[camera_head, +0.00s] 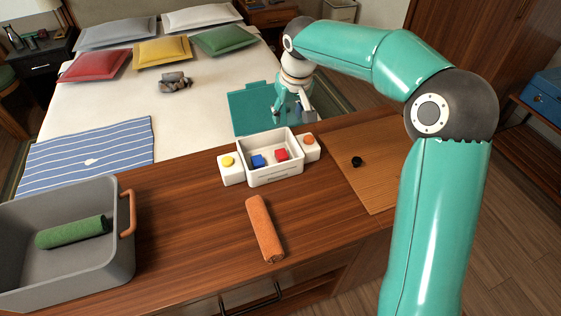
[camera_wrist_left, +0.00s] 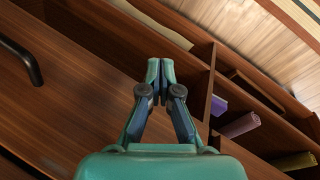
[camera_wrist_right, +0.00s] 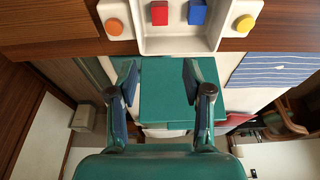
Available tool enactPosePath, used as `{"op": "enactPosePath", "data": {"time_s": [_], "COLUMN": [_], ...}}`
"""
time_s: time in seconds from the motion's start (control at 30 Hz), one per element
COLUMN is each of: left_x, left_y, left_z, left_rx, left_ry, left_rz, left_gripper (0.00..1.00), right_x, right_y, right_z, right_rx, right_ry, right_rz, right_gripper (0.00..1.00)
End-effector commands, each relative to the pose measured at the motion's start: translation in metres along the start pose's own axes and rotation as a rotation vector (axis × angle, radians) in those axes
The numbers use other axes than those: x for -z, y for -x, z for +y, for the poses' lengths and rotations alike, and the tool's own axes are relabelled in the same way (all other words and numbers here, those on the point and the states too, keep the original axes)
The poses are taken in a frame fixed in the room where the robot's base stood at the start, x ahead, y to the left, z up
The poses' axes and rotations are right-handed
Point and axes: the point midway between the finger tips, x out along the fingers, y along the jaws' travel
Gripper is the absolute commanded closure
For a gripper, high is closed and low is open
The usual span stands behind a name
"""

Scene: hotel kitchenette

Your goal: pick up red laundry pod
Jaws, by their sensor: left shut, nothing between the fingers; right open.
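The red laundry pod (camera_head: 281,155) lies in the white box (camera_head: 271,177), to the right of a blue pod (camera_head: 258,161). In the right wrist view the red pod (camera_wrist_right: 159,14) is at the top, left of the blue pod (camera_wrist_right: 197,13). My right gripper (camera_head: 291,113) is open and empty, behind the box and apart from the pods; its two spread fingers show in the right wrist view (camera_wrist_right: 157,80). The box's teal lid (camera_head: 244,110) stands open at the back. My left gripper (camera_wrist_left: 160,70) is shut and empty, near open shelves; it is outside the head view.
White blocks with a yellow button (camera_head: 229,161) and an orange button (camera_head: 309,141) flank the box. An orange rolled towel (camera_head: 265,230) lies in front. A grey bin (camera_head: 111,268) holding a green roll stands left. A wooden board (camera_head: 372,178) lies right, with a small black knob (camera_head: 357,162).

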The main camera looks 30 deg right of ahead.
Motion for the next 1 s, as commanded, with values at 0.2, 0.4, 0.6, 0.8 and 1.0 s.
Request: {"op": "enactPosePath", "data": {"time_s": [0.2,0.4,0.6,0.8,1.0], "left_x": [0.000,0.000,0.001,0.001,0.000], "left_y": [-0.023,-0.022,-0.019,-0.017,-0.016], "left_z": [-0.008,-0.008,-0.007,-0.006,-0.006], "left_rx": [0.000,0.000,0.000,0.000,0.000], "left_ry": [0.000,0.000,0.000,0.000,0.000], "left_rz": [0.000,0.001,0.001,0.001,0.001], "left_gripper": [1.00,1.00,1.00,1.00,1.00], "right_x": [-0.008,-0.009,-0.009,-0.009,-0.009], "right_y": [-0.027,-0.051,-0.094,-0.128,-0.141], "right_z": [0.003,0.005,0.005,0.005,0.005], "right_rx": [-0.002,-0.003,-0.003,-0.003,-0.003], "right_ry": [-0.006,-0.008,-0.007,-0.008,-0.008], "right_rz": [-0.002,-0.006,-0.007,-0.004,-0.002], "right_gripper": [0.50,0.50,0.50,0.50,0.50]}}
